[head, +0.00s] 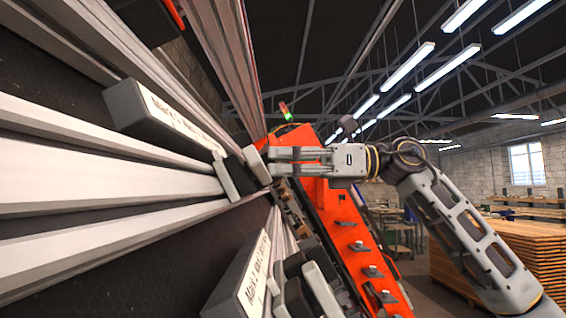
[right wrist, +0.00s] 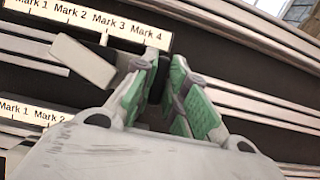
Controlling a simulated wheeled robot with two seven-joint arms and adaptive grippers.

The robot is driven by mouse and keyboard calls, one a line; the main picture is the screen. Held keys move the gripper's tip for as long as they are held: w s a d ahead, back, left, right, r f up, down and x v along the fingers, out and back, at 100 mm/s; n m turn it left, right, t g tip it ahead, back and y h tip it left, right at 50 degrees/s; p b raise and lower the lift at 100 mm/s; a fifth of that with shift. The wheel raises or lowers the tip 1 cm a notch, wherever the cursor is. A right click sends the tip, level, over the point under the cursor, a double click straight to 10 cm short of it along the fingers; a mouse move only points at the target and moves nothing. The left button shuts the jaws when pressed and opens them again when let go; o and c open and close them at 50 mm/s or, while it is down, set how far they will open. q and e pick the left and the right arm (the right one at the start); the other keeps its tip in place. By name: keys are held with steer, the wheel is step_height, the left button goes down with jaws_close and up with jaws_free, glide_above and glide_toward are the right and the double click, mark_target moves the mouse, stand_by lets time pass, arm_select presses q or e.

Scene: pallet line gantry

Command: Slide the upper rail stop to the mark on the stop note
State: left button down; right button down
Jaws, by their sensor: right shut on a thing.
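The upper rail stop (head: 226,181) has a pale plate and a dark body on the upper pale rail, beside the right end of the upper mark scale (head: 165,119). My right gripper (head: 268,160) is shut on the stop's outer part. In the right wrist view the gripper's green pads (right wrist: 166,92) close around its dark part, largely hidden by the fingers. There the stop's pale plate (right wrist: 82,63) lies tilted below Mark 2 and Mark 3 of the scale (right wrist: 100,22). The exact mark it lines up with is unclear. The stop note cannot be made out. My left gripper is not in view.
A lower mark scale (head: 243,272) and a grey lower stop (head: 318,288) stand below. An orange machine frame (head: 345,235) is behind the gripper. Stacked boards (head: 480,255) stand at the far right. Long pale rails (head: 90,183) run along the left.

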steer(key=shift+s, duration=0.1)
steer(key=s+b, duration=0.2)
steer(key=s, duration=0.3)
steer(key=shift+s+b, duration=0.35)
steer(key=shift+s, duration=0.05)
steer(key=c, duration=1.4)
jaws_free()
steer(key=shift+c, duration=0.2)
steer(key=shift+d, duration=0.1)
